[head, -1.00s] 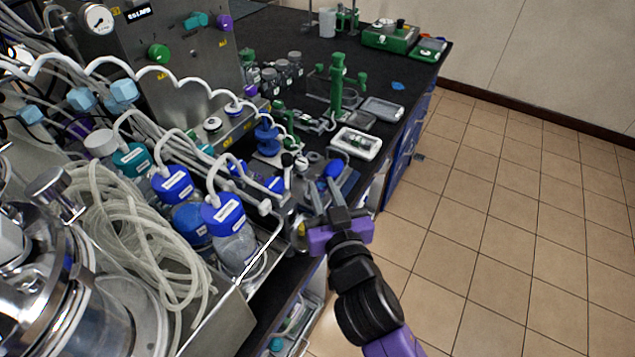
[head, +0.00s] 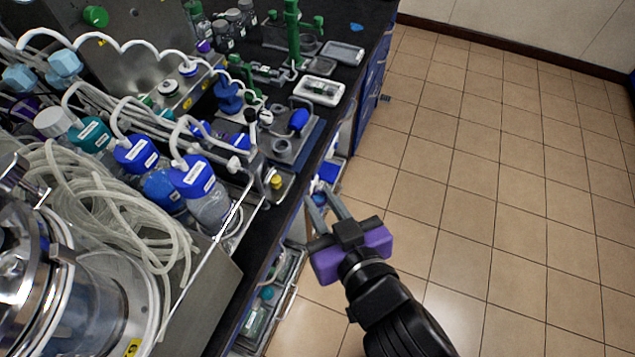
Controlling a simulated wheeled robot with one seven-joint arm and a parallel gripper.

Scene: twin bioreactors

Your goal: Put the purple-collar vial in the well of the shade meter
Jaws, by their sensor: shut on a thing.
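My gripper (head: 324,200) is at the front edge of the bench, over the gap between bench and floor. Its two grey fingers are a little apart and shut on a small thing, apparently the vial. That thing is too small to make out, and I cannot see a purple collar on it. What looks like the shade meter is a grey unit (head: 283,150) with a round well and a blue knob (head: 299,120). It sits on the bench, up and left of my gripper. The well looks empty, but it is small in the view.
Blue-capped bottles (head: 200,182), coiled clear tubing (head: 110,210) and a metal rail crowd the bench on the left. A white tray (head: 319,90) lies beyond the grey unit. An open drawer (head: 275,295) shows below the bench edge. The tiled floor (head: 490,180) on the right is clear.

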